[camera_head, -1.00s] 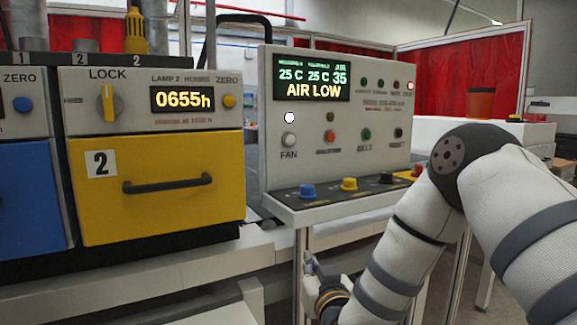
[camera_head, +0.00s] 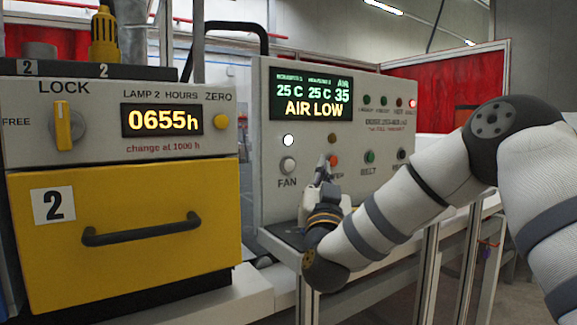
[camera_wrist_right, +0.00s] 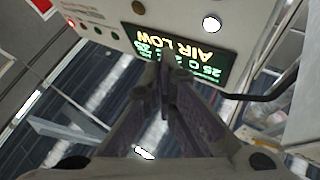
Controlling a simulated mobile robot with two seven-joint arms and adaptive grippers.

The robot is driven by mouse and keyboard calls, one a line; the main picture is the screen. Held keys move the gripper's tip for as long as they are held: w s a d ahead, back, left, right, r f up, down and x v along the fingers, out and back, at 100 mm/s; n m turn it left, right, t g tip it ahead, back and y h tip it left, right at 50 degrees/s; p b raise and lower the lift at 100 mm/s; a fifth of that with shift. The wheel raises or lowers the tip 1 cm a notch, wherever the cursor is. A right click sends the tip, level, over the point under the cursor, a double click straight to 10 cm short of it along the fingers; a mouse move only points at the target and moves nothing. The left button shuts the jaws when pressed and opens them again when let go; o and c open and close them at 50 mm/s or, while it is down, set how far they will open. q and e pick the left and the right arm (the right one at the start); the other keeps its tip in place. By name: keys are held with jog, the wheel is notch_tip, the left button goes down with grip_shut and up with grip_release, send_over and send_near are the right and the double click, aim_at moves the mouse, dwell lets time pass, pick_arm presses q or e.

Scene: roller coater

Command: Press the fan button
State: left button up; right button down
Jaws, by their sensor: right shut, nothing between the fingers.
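The fan button (camera_head: 287,166) is a pale round knob above the word FAN on the control panel's front, in the head view. A lit white lamp (camera_head: 288,140) is just above it. My right gripper (camera_head: 323,163) is shut and empty, in front of the panel, just to the right of the button in the picture. A visible gap separates them there; the depth is hard to judge. In the right wrist view the shut fingers (camera_wrist_right: 166,62) overlap the upside-down AIR LOW display, and the lit lamp (camera_wrist_right: 211,24) shows to their right. My left gripper is not in view.
The control panel (camera_head: 385,147) has several more buttons, including an orange one (camera_head: 333,160) close beside my gripper and a green one (camera_head: 369,157). A yellow drawer unit (camera_head: 125,190) stands left of the panel.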

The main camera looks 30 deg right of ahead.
aim_at(289, 165)
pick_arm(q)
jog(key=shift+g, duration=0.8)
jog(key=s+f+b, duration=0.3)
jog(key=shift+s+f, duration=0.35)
pick_arm(e)
jog(key=w, duration=0.9)
jog(key=shift+a, duration=0.4)
jog(key=shift+w+f, duration=0.1)
jog(key=shift+w, duration=0.35)
